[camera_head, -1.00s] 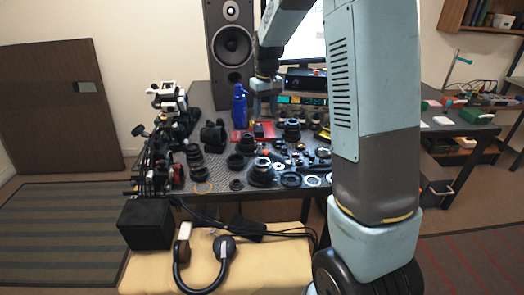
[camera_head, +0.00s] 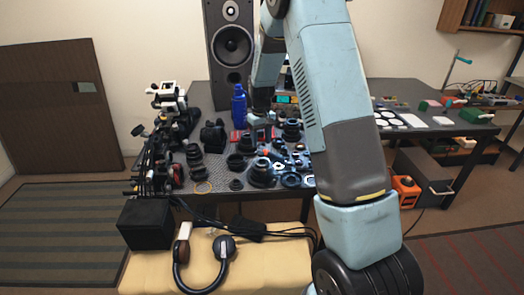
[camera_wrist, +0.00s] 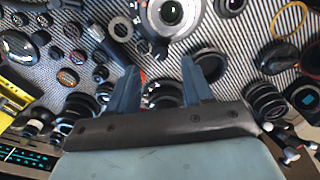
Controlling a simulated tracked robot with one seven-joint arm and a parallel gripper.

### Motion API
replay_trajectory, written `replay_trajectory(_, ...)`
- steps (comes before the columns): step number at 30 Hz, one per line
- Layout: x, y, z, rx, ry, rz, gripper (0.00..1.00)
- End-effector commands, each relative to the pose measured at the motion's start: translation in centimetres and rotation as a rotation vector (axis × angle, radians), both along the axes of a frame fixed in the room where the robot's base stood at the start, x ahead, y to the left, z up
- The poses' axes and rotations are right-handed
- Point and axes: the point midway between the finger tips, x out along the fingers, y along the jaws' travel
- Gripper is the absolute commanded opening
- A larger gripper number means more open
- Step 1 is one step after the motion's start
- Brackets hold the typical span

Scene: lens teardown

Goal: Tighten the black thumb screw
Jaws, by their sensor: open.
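My gripper (camera_wrist: 162,78) is open, with its two blue-grey fingers spread over the patterned table and nothing held between them. In the head view my gripper (camera_head: 261,128) is low over the middle of the table, partly lost among dark parts. I cannot pick out the black thumb screw with certainty. A small dark knob-like part (camera_wrist: 145,47) lies beyond the fingertips in the wrist view, just below a large silver-and-black lens part (camera_wrist: 173,14); I cannot tell whether it is the screw. A black ring-shaped part (camera_wrist: 163,92) shows between the fingers.
Many black lens parts crowd the table (camera_head: 222,178). A blue bottle (camera_head: 239,106) and a tall speaker (camera_head: 231,50) stand at the back. Camera gear (camera_head: 160,150) fills the left side. A yellow ring (camera_wrist: 289,20) lies at upper right in the wrist view.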

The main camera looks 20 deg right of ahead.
Motion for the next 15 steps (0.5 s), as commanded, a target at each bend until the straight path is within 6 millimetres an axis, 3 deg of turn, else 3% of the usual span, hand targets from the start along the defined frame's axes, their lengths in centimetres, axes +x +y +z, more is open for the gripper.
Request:
replay_trajectory(7,0.0,0.1,-3.8,0.001,0.001,0.001,0.50)
replay_trajectory(15,0.0,0.1,-5.4,0.001,-0.001,0.001,0.50)
